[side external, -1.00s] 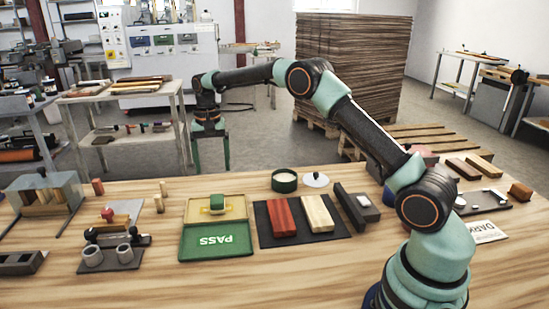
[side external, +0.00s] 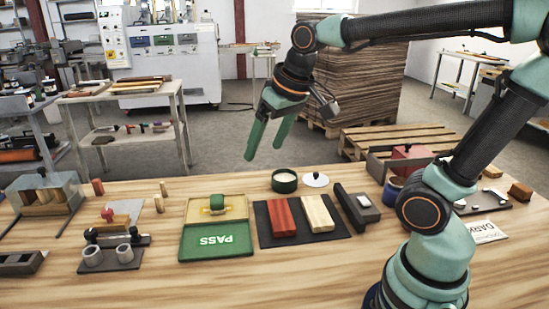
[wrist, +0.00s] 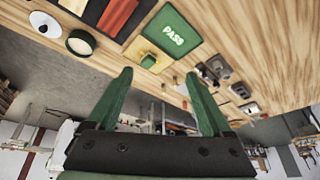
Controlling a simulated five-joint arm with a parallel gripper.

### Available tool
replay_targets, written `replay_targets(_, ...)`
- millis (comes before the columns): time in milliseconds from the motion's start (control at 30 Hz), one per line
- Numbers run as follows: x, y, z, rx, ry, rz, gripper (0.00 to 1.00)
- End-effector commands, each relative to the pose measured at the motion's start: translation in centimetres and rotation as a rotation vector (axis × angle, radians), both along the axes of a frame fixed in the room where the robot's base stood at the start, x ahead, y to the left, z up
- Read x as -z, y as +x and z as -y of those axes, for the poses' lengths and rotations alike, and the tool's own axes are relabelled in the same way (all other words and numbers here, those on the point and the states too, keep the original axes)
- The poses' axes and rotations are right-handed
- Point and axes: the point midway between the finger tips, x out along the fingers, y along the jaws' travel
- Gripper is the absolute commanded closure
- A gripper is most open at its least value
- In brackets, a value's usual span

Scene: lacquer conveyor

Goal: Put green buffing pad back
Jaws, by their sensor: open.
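A small green block (side external: 217,202) with a yellow underside sits on the tan upper half of the PASS tray (side external: 187,241); it looks like the buffing pad. It also shows in the wrist view (wrist: 148,61), just beyond my fingers. The tray's green lower half reads PASS. My gripper (side external: 264,152) is open and empty, with green fingers pointing down. It hangs in the air above the table's back edge, right of the green block and apart from it. In the wrist view my fingertips (wrist: 158,75) are spread wide with nothing between them.
A round green tin (side external: 285,182) with cream contents stands below my gripper, beside a white lid (side external: 316,180). A dark mat (side external: 344,229) carries a red block (side external: 281,217) and a cream block (side external: 318,213). Grey fixtures with rings (side external: 110,256) stand left of the tray.

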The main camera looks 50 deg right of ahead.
Motion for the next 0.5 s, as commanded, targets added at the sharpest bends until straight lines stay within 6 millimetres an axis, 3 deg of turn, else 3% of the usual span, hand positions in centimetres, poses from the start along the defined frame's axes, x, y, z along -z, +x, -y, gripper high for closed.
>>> replay_targets(100,1.0,-2.6,-0.3,-0.060,-0.024,0.045,0.16)
replay_targets(200,1.8,-3.9,-0.4,-0.094,-0.040,0.067,0.16)
replay_targets(500,2.5,-4.8,-0.5,-0.122,-0.052,0.082,0.16)
